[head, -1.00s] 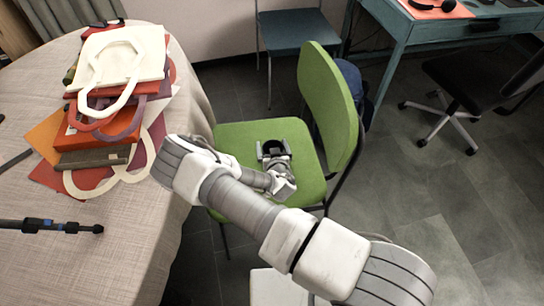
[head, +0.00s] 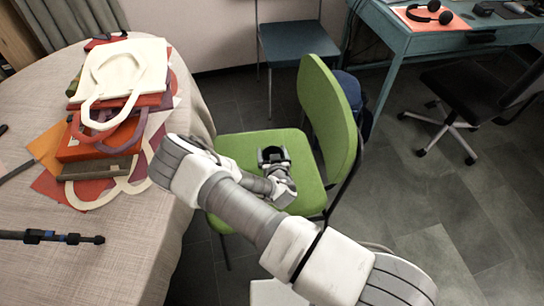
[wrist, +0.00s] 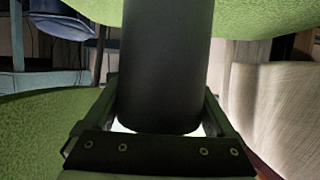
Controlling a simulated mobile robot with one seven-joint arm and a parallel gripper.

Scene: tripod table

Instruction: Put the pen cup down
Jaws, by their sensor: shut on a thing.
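The pen cup is a dark, smooth cylinder (wrist: 165,65) filling the middle of the wrist view. My gripper (head: 273,157) is shut on it, with a finger on each side of the cup. In the head view the cup shows as a small dark round shape between the fingers, over the seat of the green chair (head: 230,146). Whether the cup touches the seat cannot be told.
A round table (head: 120,262) with a cloth stands at the left. On it are a pile of bags (head: 150,65) and a black tripod leg (head: 50,237). The green chair's backrest (head: 328,110) rises right of my gripper. A blue chair (head: 297,40) and a teal desk (head: 400,42) stand behind.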

